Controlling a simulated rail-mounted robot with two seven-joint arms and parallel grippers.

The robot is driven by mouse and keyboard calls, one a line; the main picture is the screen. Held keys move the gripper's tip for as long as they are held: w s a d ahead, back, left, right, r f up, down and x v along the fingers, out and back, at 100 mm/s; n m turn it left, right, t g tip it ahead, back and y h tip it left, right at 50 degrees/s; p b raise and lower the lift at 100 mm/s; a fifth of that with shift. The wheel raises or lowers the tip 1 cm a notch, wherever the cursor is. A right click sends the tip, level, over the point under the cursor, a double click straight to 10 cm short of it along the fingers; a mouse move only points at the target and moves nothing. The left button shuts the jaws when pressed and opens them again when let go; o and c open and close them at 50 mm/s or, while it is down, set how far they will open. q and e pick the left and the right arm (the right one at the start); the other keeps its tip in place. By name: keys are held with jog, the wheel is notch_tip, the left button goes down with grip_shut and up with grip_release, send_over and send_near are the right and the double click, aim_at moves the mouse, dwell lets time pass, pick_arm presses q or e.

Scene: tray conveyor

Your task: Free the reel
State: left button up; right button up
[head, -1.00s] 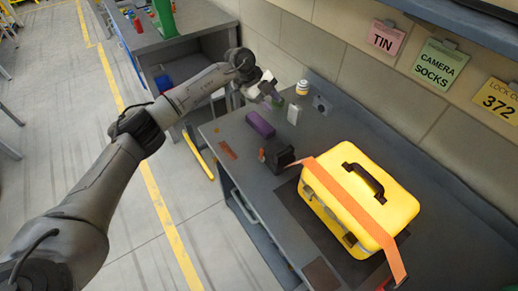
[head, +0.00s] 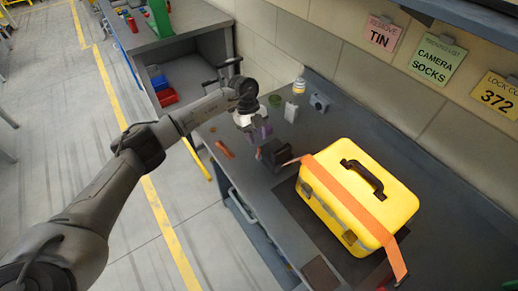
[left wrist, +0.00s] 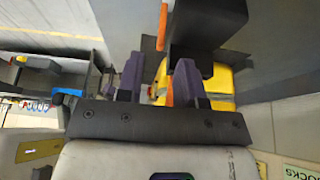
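A yellow case (head: 395,192) stands on the bench with an orange strap (head: 345,200) across its lid. A dark block (head: 273,154), possibly the reel, sits by the strap's left end. I cannot tell how they join. In the left wrist view the dark block (left wrist: 207,22) is large beyond the fingers, and the yellow case (left wrist: 220,80) is partly hidden. My left gripper (head: 258,132) is just left of the dark block, over the bench. Its fingers (left wrist: 160,82) are apart with no object seen between them. My right gripper does not show.
A white item (head: 291,112), a camera-like item (head: 319,102), a bottle (head: 299,86) and a green round item (head: 275,100) stand behind. An orange-red strip (head: 223,148) lies near the bench's left edge. A wall with signs (head: 437,58) bounds the back.

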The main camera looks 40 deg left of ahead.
aim_at(259, 148)
pick_arm(q)
jog(key=shift+b+x, duration=0.3)
jog(key=shift+x, duration=2.2)
jog(key=shift+c, duration=0.2)
grip_shut()
jog(key=shift+r, duration=0.1)
